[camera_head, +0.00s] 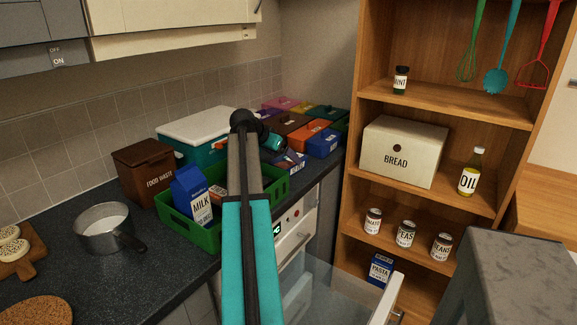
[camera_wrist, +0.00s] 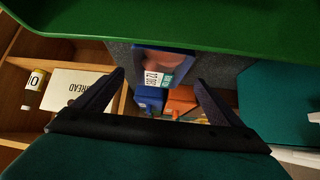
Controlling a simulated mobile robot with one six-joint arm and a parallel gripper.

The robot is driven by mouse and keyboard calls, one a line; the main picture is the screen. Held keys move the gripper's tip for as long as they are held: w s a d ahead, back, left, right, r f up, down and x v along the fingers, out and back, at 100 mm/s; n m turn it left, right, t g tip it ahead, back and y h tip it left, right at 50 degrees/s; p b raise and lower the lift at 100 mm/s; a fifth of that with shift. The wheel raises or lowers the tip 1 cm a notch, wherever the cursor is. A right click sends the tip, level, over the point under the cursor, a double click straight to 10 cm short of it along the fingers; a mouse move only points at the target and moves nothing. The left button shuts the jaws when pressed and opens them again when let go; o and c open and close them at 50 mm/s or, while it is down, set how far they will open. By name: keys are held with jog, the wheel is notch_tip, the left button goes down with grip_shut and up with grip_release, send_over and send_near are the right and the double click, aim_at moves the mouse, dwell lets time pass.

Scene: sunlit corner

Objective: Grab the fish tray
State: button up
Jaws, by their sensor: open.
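The fish tray (camera_wrist: 165,66) shows in the wrist view as a small blue-rimmed tray with pinkish contents and a white label. It lies on the dark counter beside the green crate. In the head view the tray (camera_head: 291,161) is small and partly hidden by my arm and gripper. My gripper (camera_wrist: 160,77) is open, its two dark fingers apart and the tray seen between their tips. Nothing is held. I cannot tell the exact distance from the fingertips to the tray.
The green crate (camera_head: 208,238) holds a milk carton (camera_head: 192,194) close to my arm. Blue (camera_head: 322,143) and orange (camera_head: 309,133) boxes stand behind the tray. A teal cooler (camera_head: 195,136) with a white lid is left of it. Shelves (camera_head: 444,105) rise at the right.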

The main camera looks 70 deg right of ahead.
aim_at(289, 159)
jog(key=shift+p+x, duration=0.4)
jog(key=shift+x, duration=2.25)
jog(key=shift+a, duration=0.1)
jog(key=c, duration=1.4)
jog(key=shift+r, duration=0.1)
jog(key=shift+r+b, duration=0.4)
jog(key=shift+r, duration=4.6)
